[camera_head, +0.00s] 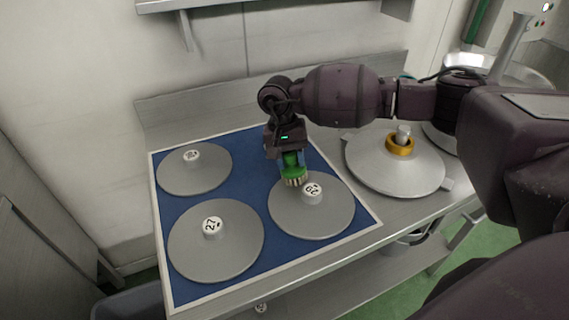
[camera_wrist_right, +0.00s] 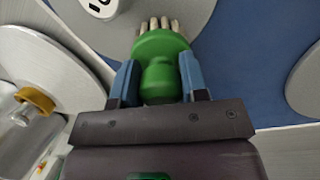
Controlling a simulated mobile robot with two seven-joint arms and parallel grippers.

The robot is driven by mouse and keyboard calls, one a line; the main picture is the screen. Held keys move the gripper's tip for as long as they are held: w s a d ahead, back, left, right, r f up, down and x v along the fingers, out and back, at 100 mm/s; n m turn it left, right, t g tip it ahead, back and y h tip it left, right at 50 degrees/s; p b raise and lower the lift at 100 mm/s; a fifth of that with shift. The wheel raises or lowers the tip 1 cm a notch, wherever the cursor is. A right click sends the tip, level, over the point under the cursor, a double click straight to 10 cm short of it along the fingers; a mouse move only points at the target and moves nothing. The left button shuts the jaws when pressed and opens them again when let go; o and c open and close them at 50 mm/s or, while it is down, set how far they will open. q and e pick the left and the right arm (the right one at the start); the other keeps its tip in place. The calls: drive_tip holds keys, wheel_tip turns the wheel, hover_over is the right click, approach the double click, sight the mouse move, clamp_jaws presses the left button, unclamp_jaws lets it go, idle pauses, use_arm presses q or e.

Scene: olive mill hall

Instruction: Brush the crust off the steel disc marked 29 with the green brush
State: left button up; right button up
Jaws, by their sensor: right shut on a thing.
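A green brush (camera_head: 294,173) with pale bristles is in my right gripper (camera_head: 289,152), which is shut on its handle. The brush also fills the middle of the right wrist view (camera_wrist_right: 161,60), between the blue fingers. The bristles point down over the back-left part of a grey steel disc (camera_head: 325,217), beside its knob. I cannot tell whether they touch it. The knob's label (camera_head: 312,189) is tilted and small; it looks like 29. I make out no crust on the disc. My left gripper is out of view.
The disc lies on a blue mat (camera_head: 246,155) with a pale border. Disc 27 (camera_head: 240,245) and another disc (camera_head: 215,180), label unclear, lie to its left. A larger steel lid-like plate (camera_head: 375,175) with a yellow ring (camera_head: 400,146) is to the right. A wall stands behind.

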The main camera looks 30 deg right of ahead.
drive_tip(key=shift+w+d+f, duration=0.1)
drive_tip(key=shift+w+d, duration=0.1)
drive_tip(key=shift+d, duration=0.35)
drive_tip(key=shift+v, duration=1.4)
drive_tip(key=shift+p+v, duration=0.45)
drive_tip(key=shift+v, duration=1.2)
drive_tip(key=shift+a, duration=0.15)
drive_tip(key=shift+v, duration=1.6)
